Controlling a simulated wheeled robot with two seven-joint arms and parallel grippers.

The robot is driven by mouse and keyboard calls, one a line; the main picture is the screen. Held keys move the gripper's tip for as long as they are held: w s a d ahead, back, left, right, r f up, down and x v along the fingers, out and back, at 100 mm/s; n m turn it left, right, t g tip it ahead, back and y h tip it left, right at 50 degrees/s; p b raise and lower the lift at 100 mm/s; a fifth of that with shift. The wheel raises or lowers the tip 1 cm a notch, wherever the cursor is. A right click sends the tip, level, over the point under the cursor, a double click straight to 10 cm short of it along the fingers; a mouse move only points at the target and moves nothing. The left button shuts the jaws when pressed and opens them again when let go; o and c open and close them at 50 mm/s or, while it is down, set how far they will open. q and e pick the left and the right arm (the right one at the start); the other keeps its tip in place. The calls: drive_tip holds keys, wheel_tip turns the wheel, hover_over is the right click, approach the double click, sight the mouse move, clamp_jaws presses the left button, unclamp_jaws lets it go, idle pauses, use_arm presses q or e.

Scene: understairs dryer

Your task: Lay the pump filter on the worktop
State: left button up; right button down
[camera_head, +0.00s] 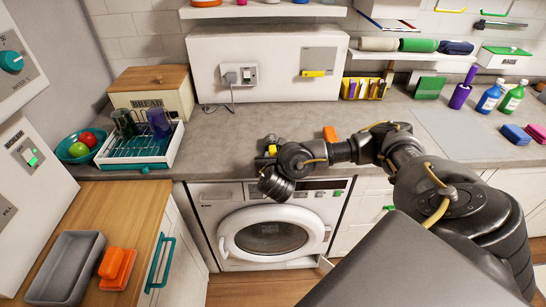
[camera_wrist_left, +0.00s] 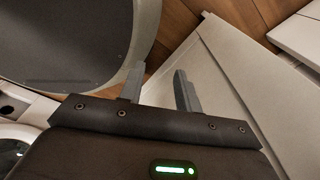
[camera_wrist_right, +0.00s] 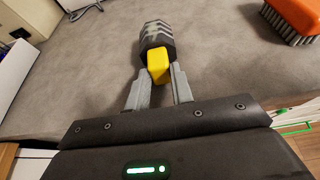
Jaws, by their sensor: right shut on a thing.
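The pump filter has a dark ridged barrel (camera_wrist_right: 156,38) and a yellow grip (camera_wrist_right: 158,66). My right gripper (camera_wrist_right: 157,82) is shut on the yellow grip, with the barrel pointing away from the fingers. In the head view the filter (camera_head: 271,149) shows small at the front part of the grey worktop (camera_head: 230,132), partly hidden by my right wrist. It is over the worktop; I cannot tell whether it touches. My left gripper (camera_wrist_left: 157,88) is open and empty in the left wrist view, outside the head view.
An orange brush (camera_wrist_right: 292,18) lies on the worktop to the right of the filter. A dish rack (camera_head: 140,150) stands at the left. The front-loading machine (camera_head: 272,235) is below. Worktop around the filter is clear.

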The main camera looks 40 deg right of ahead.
drive_tip(key=c, duration=1.1)
unclamp_jaws()
drive_tip(key=shift+c, duration=0.2)
drive_tip(key=p+v, duration=0.5)
drive_tip(key=v, duration=0.6)
drive_tip(key=shift+d, duration=0.1)
